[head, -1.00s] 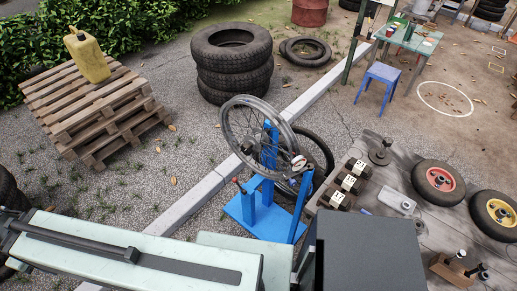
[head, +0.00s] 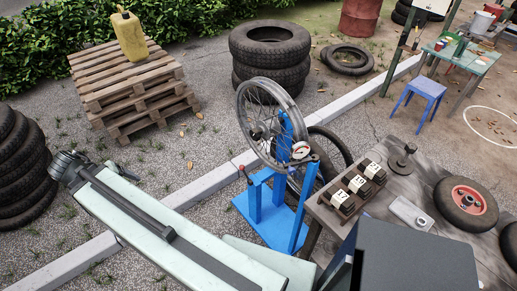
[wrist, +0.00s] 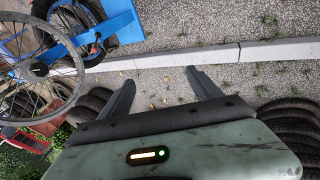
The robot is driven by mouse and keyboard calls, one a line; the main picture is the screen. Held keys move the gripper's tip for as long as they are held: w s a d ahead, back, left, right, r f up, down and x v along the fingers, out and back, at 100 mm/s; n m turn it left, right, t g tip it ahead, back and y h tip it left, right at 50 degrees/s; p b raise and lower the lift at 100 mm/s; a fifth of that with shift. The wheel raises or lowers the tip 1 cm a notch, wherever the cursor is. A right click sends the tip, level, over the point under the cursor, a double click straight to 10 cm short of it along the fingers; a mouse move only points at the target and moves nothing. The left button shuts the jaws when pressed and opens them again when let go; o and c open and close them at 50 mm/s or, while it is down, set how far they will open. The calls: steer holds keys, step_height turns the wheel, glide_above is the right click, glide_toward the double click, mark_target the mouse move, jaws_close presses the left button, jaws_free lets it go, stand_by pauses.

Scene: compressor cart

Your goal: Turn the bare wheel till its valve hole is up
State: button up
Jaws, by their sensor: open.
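The bare wheel (head: 268,125), a spoked metal rim without a tyre, is mounted upright on a blue stand (head: 270,222) in the middle of the head view. A small round white gauge (head: 301,150) sits by its right side. I cannot make out the valve hole. In the wrist view the bare wheel (wrist: 40,68) is at the upper left, apart from my gripper (wrist: 160,88). My gripper is open and empty over the gravel, its two dark fingers spread. In the head view my arm reaches to the left, away from the wheel.
A tyred wheel (head: 325,150) stands behind the stand. A workbench (head: 395,205) with numbered blocks (head: 356,185) and a red-hubbed wheel (head: 466,203) is to the right. Tyre stacks (head: 22,165), pallets (head: 130,90) and a pale kerb (head: 195,192) surround open gravel.

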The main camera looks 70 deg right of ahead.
steer(key=s+d+f+m+h+b, duration=0.2)
steer(key=s+d+f+m+b, duration=0.15)
steer(key=d+f, duration=0.45)
steer(key=m+g+h+b, duration=0.85)
steer(key=m+b, duration=0.45)
steer(key=b, duration=1)
glide_toward(253, 137)
steer(key=x, duration=0.4)
steer(key=shift+n+g, duration=0.25)
steer(key=shift+g, duration=0.2)
steer(key=x, duration=0.7)
steer(key=shift+d+r, duration=0.1)
steer(key=shift+d, duration=0.05)
jaws_close()
steer(key=shift+s+y, duration=0.15)
steer(key=shift+y, duration=0.1)
